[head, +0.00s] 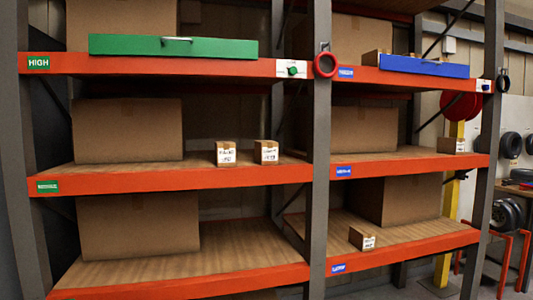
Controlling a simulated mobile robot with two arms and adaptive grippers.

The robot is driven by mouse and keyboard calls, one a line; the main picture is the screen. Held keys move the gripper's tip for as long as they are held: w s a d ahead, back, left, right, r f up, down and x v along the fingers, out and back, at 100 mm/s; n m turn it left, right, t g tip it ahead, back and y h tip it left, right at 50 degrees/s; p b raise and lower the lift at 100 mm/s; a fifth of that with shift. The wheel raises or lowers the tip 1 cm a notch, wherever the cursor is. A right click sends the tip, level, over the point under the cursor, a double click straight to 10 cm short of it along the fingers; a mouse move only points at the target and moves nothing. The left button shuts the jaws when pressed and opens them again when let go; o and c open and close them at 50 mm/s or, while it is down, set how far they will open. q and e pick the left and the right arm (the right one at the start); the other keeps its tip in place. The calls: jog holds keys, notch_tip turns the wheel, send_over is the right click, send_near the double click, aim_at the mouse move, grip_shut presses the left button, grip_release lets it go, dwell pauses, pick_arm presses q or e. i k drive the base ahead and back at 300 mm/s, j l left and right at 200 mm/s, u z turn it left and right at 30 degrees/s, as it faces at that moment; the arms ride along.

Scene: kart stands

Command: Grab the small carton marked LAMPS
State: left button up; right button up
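Several small brown cartons with white labels stand on the orange-edged racks; the label print is too small to read, so I cannot tell which is marked LAMPS. Two stand side by side on the left rack's middle shelf: a left carton (227,148) and a right carton (267,147). One more carton (358,236) sits near the front of the right rack's low shelf. Small cartons also show partly behind the blue drawer, on the top right. Neither gripper is in view.
Large plain boxes fill the back of the shelves, such as one on the left middle shelf (127,130). A green drawer (130,45) and a blue drawer (425,66) are at the top. A grey upright (320,150) divides the racks. Tyres (508,214) stand at far right.

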aim_at(265, 151)
jog(key=i+j+z, duration=0.15)
jog(key=i, duration=0.4)
jog(key=i+j+z, duration=0.15)
jog(key=i+j, duration=0.3)
jog(key=i+j+z, duration=0.15)
jog(key=i+j, duration=0.25)
jog(key=i, duration=0.2)
